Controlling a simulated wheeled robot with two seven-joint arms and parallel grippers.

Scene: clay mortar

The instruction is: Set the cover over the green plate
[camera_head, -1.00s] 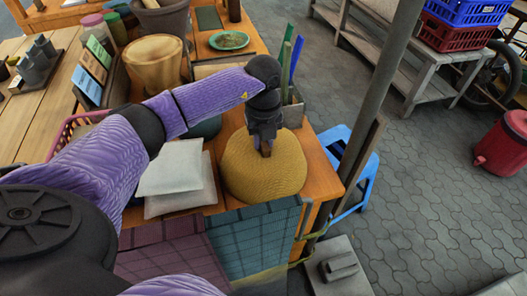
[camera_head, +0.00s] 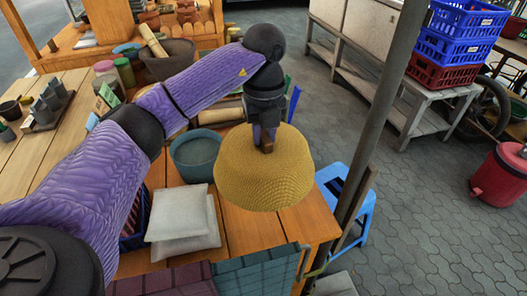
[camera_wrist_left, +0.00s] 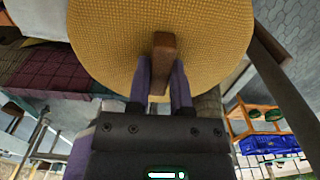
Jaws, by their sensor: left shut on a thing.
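The cover (camera_head: 262,175) is a yellow woven dome with a brown wooden handle on top. My left gripper (camera_head: 265,136) is shut on the handle and holds the cover, which appears raised above the right front of the wooden table. In the left wrist view the handle (camera_wrist_left: 163,55) sits between the two fingers, and the cover (camera_wrist_left: 110,40) fills the upper middle. I do not see the green plate now; my arm, gripper or the cover may hide it. My right gripper is not in view.
A teal pot (camera_head: 195,155) stands just left of the cover. White cushions (camera_head: 182,222) lie at the front. A grey mortar (camera_head: 170,62) stands farther back. A metal post (camera_head: 372,120) and a blue stool (camera_head: 345,195) are right of the table.

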